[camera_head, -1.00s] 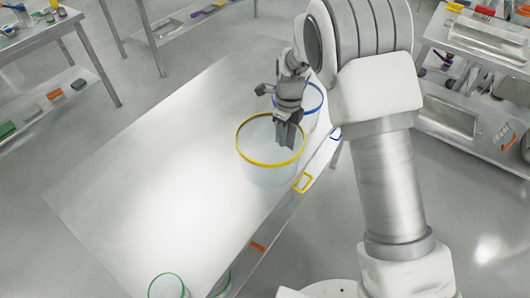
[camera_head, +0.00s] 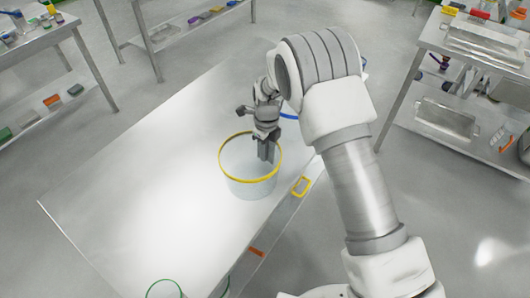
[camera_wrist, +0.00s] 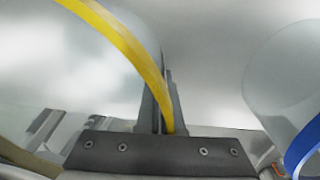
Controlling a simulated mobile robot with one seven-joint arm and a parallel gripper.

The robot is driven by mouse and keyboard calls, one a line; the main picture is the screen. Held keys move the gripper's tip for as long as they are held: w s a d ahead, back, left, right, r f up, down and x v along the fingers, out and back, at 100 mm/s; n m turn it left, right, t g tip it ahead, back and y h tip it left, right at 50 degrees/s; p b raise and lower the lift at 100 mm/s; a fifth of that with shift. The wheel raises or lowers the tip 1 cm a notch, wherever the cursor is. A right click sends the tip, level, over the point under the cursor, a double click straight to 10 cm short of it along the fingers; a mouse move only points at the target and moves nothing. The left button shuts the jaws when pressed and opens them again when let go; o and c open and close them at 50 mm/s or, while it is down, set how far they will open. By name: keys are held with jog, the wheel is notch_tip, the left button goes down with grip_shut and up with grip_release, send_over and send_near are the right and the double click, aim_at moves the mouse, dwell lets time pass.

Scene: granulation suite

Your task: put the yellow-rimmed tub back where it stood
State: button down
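The yellow-rimmed tub (camera_head: 248,187) is a clear, round, open tub near the right long edge of the steel table (camera_head: 150,185). My gripper (camera_head: 266,158) points down at the right side of its rim. In the wrist view the yellow rim (camera_wrist: 125,42) runs between my two fingers (camera_wrist: 165,110), which are shut on it. The tub looks upright; I cannot tell whether its base touches the table. A blue-rimmed tub (camera_wrist: 285,85) stands apart on the right in the wrist view; in the head view my arm hides most of it.
A green-rimmed tub (camera_head: 164,290) is cut off at the bottom. The table's middle and left are clear. A loaded shelf cart (camera_head: 470,50) stands at right.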

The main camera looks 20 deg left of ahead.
jog(key=shift+f, duration=0.2)
jog(key=c, duration=1.1)
grip_release()
jog(key=shift+r, duration=0.1)
